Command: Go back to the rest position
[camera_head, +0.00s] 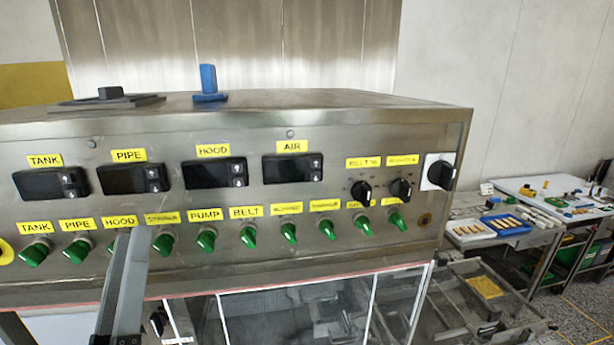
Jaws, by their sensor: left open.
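My left gripper (131,238) comes up from the bottom left in front of the steel control panel (330,235). The fingertips overlap the row of green knobs (206,240) near the HOOD label (119,221) and hide part of that knob. I cannot tell whether they touch the panel. My right gripper is not in view.
Displays (213,173) and black rotary switches (440,172) fill the upper panel. A blue part (209,84) stands on top of the machine. Clear doors (290,310) lie below. At the right are a table with trays (505,224) and a mesh conveyor (486,287).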

